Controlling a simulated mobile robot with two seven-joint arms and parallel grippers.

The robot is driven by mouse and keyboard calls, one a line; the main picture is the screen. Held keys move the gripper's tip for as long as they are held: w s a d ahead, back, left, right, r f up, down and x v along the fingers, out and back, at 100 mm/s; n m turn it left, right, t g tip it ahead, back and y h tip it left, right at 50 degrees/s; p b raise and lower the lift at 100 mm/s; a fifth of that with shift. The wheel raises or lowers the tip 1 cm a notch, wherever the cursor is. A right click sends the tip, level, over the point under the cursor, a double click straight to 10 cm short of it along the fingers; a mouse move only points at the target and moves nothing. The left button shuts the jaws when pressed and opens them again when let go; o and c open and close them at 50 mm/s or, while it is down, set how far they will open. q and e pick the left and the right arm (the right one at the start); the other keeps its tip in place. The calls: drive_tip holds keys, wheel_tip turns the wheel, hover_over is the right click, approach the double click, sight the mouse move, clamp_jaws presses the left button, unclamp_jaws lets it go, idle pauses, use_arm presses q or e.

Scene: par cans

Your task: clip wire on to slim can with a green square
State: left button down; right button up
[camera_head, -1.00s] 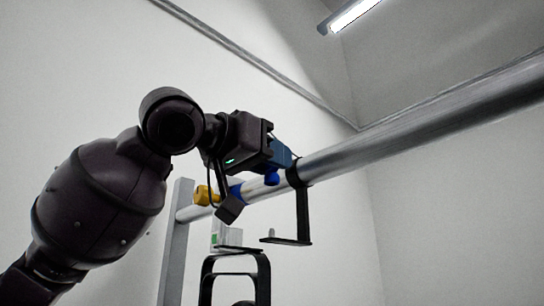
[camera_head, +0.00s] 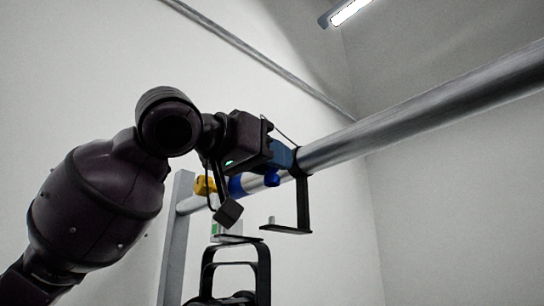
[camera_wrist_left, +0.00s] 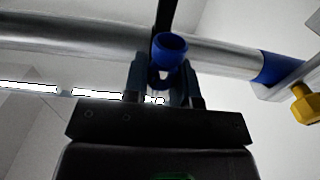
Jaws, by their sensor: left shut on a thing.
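My left gripper (camera_head: 284,157) is at the underside of the silver pipe, beside a black angled bracket (camera_head: 304,203). In the left wrist view its fingers (camera_wrist_left: 163,82) are shut on a blue round piece (camera_wrist_left: 171,47), which looks like a knob; a black strap runs behind it. The blue piece also shows in the head view (camera_head: 271,178). A thin dark line near the gripper may be the wire; its ends are unclear. A small pale box with a green square (camera_head: 217,229) sits above a black yoke (camera_head: 264,267). The can is mostly out of frame. My right gripper is not in view.
The silver pipe (camera_head: 420,112) runs from lower left to upper right and shows in the left wrist view (camera_wrist_left: 90,40). A blue band (camera_head: 242,187) and a yellow knob (camera_head: 203,186) are near its left end, by a grey upright post (camera_head: 178,235).

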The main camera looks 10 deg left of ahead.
use_arm(q)
drive_tip(key=shift+f, duration=0.2)
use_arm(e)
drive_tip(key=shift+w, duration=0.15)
use_arm(q)
drive_tip(key=shift+f, duration=0.25)
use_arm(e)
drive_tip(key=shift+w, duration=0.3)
use_arm(q)
drive_tip(key=shift+f, duration=0.15)
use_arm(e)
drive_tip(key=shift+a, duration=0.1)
use_arm(q)
drive_tip(key=shift+f+b, duration=0.45)
drive_tip(key=shift+f, duration=0.3)
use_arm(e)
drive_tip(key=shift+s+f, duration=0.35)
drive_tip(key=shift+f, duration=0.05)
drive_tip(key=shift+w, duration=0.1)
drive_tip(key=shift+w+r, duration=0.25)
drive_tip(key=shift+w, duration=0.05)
use_arm(q)
drive_tip(key=shift+w+a, duration=0.1)
